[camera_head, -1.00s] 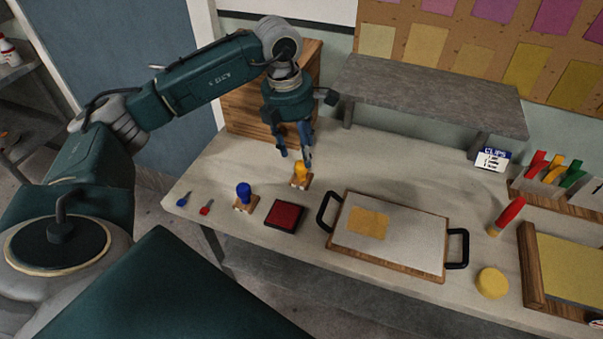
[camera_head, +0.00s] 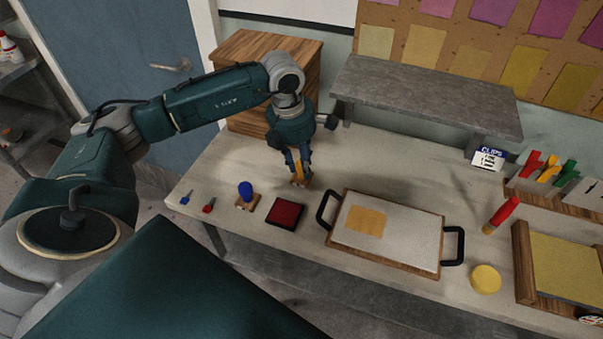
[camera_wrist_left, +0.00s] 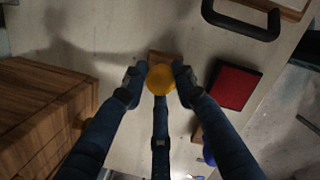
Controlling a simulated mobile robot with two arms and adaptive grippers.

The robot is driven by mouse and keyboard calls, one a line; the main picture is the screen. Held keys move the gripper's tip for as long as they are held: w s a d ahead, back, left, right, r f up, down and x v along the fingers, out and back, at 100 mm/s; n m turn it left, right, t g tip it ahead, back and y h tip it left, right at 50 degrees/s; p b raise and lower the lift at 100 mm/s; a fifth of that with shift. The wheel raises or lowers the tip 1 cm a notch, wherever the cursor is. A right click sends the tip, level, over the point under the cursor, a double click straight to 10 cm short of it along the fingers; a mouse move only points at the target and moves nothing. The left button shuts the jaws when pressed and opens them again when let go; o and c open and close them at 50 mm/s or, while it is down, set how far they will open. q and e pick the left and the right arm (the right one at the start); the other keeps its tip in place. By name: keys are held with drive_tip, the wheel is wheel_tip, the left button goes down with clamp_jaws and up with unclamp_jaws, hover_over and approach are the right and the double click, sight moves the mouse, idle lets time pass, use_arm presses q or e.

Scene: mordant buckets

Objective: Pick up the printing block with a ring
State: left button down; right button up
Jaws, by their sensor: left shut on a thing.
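A printing block with a yellow knob and a wooden base (camera_head: 303,184) stands on the table. My left gripper (camera_head: 298,171) is down around its knob and shut on it. In the left wrist view the yellow knob (camera_wrist_left: 160,79) sits between the fingertips, with the wooden base partly showing beyond it. A second printing block with a blue knob (camera_head: 245,190) stands to the left on the table, apart from the gripper. I cannot make out a ring mark on either block. My right gripper is not in view.
A red ink pad (camera_head: 285,214) lies in front of the held block. A board with black handles (camera_head: 391,258) lies to the right. Two small clips, blue (camera_head: 186,198) and red (camera_head: 209,206), lie at left. A wooden drawer box (camera_head: 262,50) and grey shelf (camera_head: 425,97) stand behind.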

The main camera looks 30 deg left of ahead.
use_arm(q)
drive_tip(key=shift+r, duration=0.4)
wheel_tip(320, 180, up, 19)
drive_tip(key=b, duration=0.3)
drive_tip(key=shift+r, duration=0.1)
drive_tip(key=c, duration=1.9)
unclamp_jaws()
drive_tip(key=c, duration=0.4)
